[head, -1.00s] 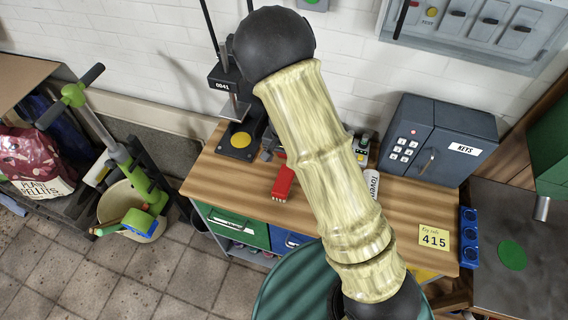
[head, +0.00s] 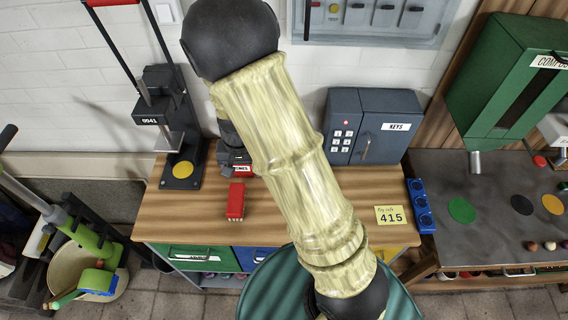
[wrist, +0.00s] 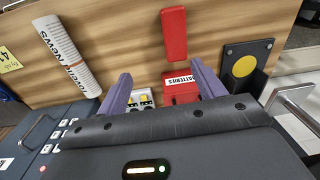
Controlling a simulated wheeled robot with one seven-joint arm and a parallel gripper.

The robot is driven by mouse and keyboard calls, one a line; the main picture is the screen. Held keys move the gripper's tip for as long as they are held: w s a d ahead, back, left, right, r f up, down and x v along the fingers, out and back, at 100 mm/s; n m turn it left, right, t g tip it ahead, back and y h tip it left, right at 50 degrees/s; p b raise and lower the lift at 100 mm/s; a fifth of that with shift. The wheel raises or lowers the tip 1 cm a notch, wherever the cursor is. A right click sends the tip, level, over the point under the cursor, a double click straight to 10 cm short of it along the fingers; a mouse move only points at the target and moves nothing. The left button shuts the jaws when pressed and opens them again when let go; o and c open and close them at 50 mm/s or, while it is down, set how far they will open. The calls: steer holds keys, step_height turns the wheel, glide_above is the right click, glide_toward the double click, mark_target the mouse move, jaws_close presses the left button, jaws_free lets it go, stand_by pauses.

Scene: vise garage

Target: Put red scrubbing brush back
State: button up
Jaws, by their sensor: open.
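The red scrubbing brush (head: 236,201) lies on the wooden workbench, left of my arm in the head view, its pale bristles showing at the near end. In the wrist view the brush (wrist: 174,35) lies on the wood beyond my fingertips, clear of them. My gripper (wrist: 161,70) is open and empty, its two purple fingers spread apart. In the head view I cannot make out the fingers.
A red batteries box (wrist: 180,88) stands beside the brush. A rolled newspaper (wrist: 70,55), a grey key safe (head: 368,126) and a black stand with a yellow disc (head: 183,170) are also on the bench.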

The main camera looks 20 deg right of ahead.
steer(key=s+d+r+n+t, duration=0.2)
steer(key=s+d+r+n, duration=0.1)
steer(key=s+d+r, duration=0.6)
step_height(320, 180, up, 2)
steer(key=shift+s+d+r+h, duration=0.2)
steer(key=shift+s+d+h, duration=0.15)
steer(key=shift+s, duration=0.35)
step_height(320, 180, down, 4)
steer(key=b, duration=0.3)
steer(key=shift+r+b, duration=0.15)
steer(key=shift+b, duration=0.2)
steer(key=shift+s, duration=0.1)
